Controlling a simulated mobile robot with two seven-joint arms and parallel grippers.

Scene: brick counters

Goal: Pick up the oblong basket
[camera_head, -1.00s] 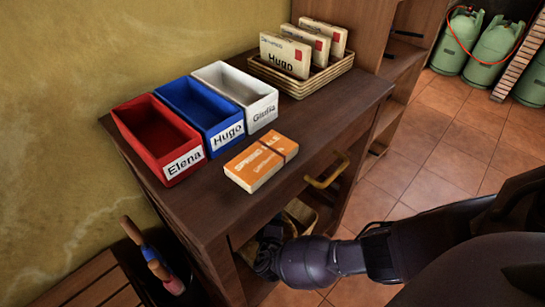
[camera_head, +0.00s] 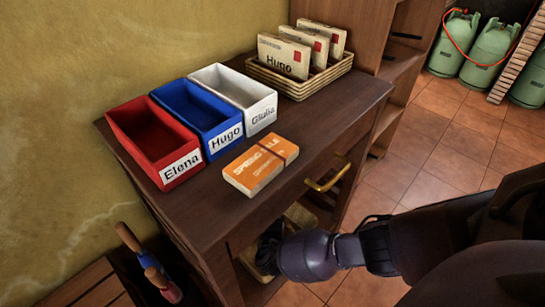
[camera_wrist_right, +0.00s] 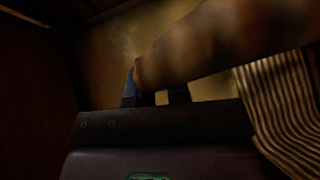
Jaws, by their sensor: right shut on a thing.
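A tan wicker basket (camera_head: 299,216), the oblong basket, shows partly in the open lower compartment of the dark wooden cabinet. My right gripper (camera_head: 267,254) reaches into that compartment at the basket, and its fingers are mostly hidden by my wrist. In the right wrist view a blurred brown band (camera_wrist_right: 225,47), which looks like the basket's rim or handle, crosses my right fingers (camera_wrist_right: 152,92). The gripper is shut on it. A ribbed woven surface (camera_wrist_right: 288,112) shows at the right of that view. My left gripper is in neither view.
The cabinet top (camera_head: 330,110) holds red (camera_head: 150,140), blue (camera_head: 200,112) and white (camera_head: 240,95) boxes, an orange packet (camera_head: 260,166) and a wicker tray (camera_head: 318,86) of letters. Tiled floor (camera_head: 430,150) lies clear to the right.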

